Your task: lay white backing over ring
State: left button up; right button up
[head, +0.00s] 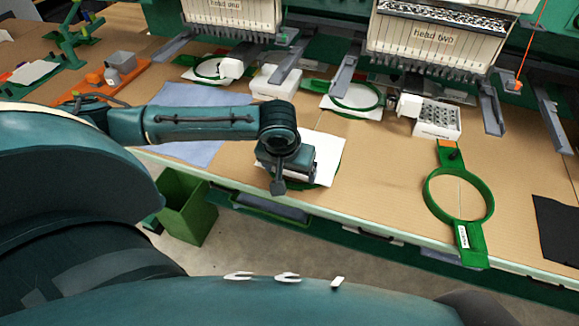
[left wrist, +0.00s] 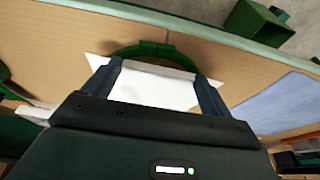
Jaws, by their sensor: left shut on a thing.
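A white backing sheet (head: 326,158) is at the front of the table in the head view. My left gripper (head: 283,178) is shut on it from above and hides its left part. In the left wrist view, the sheet (left wrist: 155,92) spans between the two fingers of my left gripper (left wrist: 160,72). A green ring shows partly beside and behind the sheet, its arc clear in the left wrist view (left wrist: 150,49); the sheet covers the rest. I cannot tell whether the sheet touches the ring. My right gripper is not in view.
Another green ring (head: 428,188) lies at the right, near a dark cloth (head: 558,230). A blue cloth (head: 190,95) lies at the left behind my arm. Embroidery heads (head: 432,40) stand at the back, with a white perforated block (head: 437,122) before them. A green bin (head: 187,208) stands below the edge.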

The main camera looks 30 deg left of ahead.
pick_arm(q)
jog(key=o, duration=0.8)
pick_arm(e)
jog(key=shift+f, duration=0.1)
pick_arm(q)
jog(key=v, duration=0.2)
jog(key=shift+r, duration=0.3)
jog(key=p+v, duration=0.1)
jog(key=v, duration=0.9)
jog(key=shift+s+r, duration=0.2)
jog(key=shift+s, duration=0.1)
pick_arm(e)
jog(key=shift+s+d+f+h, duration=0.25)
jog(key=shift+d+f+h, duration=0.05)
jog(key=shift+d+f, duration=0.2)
pick_arm(q)
jog(key=shift+d, duration=0.15)
